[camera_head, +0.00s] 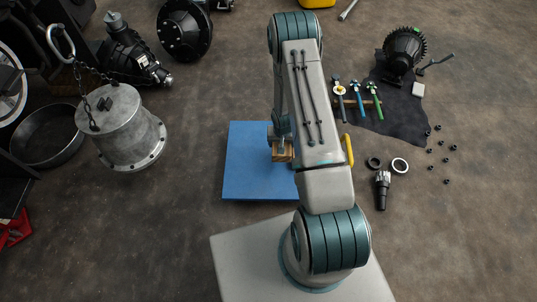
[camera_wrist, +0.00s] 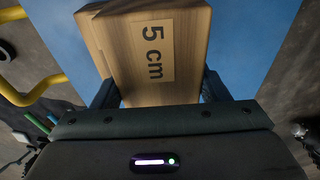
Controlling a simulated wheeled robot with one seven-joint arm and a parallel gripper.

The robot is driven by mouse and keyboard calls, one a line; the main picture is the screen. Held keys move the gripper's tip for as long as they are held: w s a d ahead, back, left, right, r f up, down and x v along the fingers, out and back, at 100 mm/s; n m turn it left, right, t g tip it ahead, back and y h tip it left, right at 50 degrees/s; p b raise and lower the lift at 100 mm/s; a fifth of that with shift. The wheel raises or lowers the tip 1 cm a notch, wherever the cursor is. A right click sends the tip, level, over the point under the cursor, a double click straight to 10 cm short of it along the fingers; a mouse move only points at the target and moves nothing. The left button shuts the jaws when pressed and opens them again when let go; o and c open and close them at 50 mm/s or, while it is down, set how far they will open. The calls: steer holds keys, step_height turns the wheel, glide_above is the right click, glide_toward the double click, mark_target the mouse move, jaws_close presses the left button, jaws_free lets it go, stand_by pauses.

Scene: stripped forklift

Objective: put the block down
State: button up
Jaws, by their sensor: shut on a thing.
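The block (camera_wrist: 110,45) is wooden and carries a "5 cm" label. In the wrist view it sits between the two fingers of my gripper (camera_wrist: 160,88), which is shut on it. In the head view the block (camera_head: 283,155) shows small beside my arm, over the blue mat (camera_head: 245,170). The blue mat also fills much of the wrist view's background (camera_wrist: 255,45). I cannot tell whether the block touches the mat or hangs above it. My arm hides the right part of the mat in the head view.
A metal canister with a chain (camera_head: 125,130) stands left of the mat. A yellow bar (camera_head: 348,150) shows just right of my arm. Rings (camera_head: 399,165), several small nuts (camera_head: 438,153) and a dark cloth with tools (camera_head: 400,110) lie to the right. The mat's left part is bare.

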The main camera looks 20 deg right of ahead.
steer(key=b, duration=0.4)
glide_above(257, 155)
steer(key=f, duration=0.6)
steer(key=shift+s+f, duration=0.1)
steer(key=shift+s, duration=0.2)
steer(key=shift+f+b, duration=0.65)
steer(key=shift+f, duration=1.3)
steer(key=shift+f, duration=0.15)
steer(key=o, duration=1.2)
